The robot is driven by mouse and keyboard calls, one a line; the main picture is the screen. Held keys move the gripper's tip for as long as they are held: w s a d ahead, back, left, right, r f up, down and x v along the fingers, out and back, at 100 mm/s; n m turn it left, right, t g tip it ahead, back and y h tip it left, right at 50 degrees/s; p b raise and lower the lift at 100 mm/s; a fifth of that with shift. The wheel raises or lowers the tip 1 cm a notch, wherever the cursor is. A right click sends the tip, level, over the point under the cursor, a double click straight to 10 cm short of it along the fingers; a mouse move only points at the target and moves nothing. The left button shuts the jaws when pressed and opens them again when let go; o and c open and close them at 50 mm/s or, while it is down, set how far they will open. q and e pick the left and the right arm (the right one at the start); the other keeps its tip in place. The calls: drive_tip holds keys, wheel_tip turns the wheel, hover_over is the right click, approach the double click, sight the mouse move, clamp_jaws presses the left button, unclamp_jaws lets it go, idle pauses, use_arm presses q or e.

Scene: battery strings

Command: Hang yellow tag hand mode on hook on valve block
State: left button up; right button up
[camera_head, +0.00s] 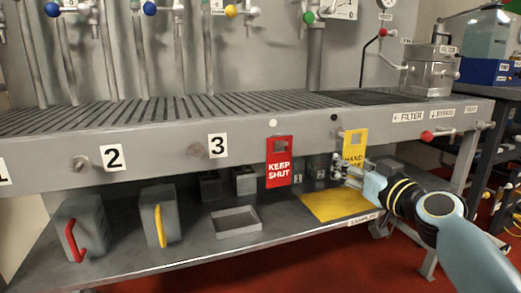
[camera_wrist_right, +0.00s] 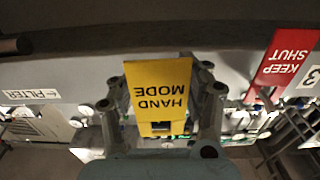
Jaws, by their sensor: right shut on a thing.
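The yellow tag (camera_head: 354,148) reads HAND MODE and has a square hole near its top. It hangs upright in front of the shelf's front beam, close to a short grey peg (camera_head: 341,134); I cannot tell whether they touch. In the right wrist view the tag (camera_wrist_right: 158,88) appears upside down between the fingers. My right gripper (camera_head: 346,170) is shut on it from below, hiding its lower part. A grey metal block (camera_head: 430,75) stands on the bench at the right; I cannot make out a hook on it. My left gripper is not in view.
A red KEEP SHUT tag (camera_head: 278,165) hangs on the beam left of the yellow tag. A red-knobbed lever (camera_head: 428,136) sticks out at the right. Two jugs and a shallow tray (camera_head: 236,232) stand on the lower shelf, beside a yellow mat (camera_head: 325,207).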

drive_tip(key=shift+v, duration=2.45)
